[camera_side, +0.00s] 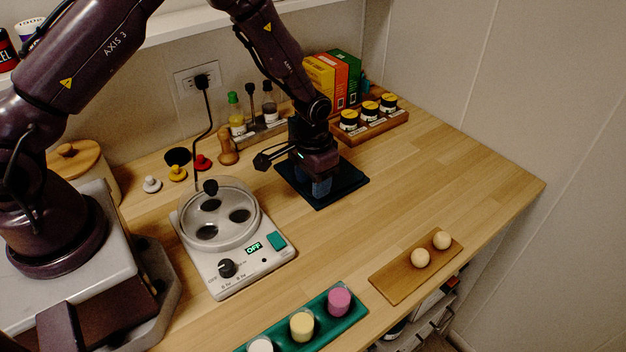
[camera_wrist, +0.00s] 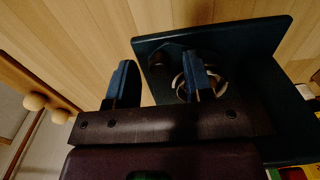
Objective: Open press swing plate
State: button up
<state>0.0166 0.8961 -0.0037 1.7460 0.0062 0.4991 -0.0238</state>
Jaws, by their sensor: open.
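The press is a dark teal piece (camera_side: 350,186) on the wooden counter, with a flat square base. It also shows in the wrist view (camera_wrist: 262,90), where a pale ring (camera_wrist: 180,86) and a dark round knob or pivot (camera_wrist: 158,58) lie near its edge. I cannot tell its swing plate apart from the base. My gripper (camera_side: 320,188) points down over the press in the side view. In the wrist view my gripper (camera_wrist: 160,80) has its two blue fingers spread apart, the right one in front of the ring, the left one off the press's edge.
A white device (camera_side: 235,270) with a clear domed lid stands to the left. Jars in a wooden rack (camera_side: 385,130) and bottles stand behind. The counter's right side is clear.

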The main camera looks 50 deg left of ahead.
jog(key=shift+f, duration=0.2)
jog(key=shift+c, duration=0.2)
grip_shut()
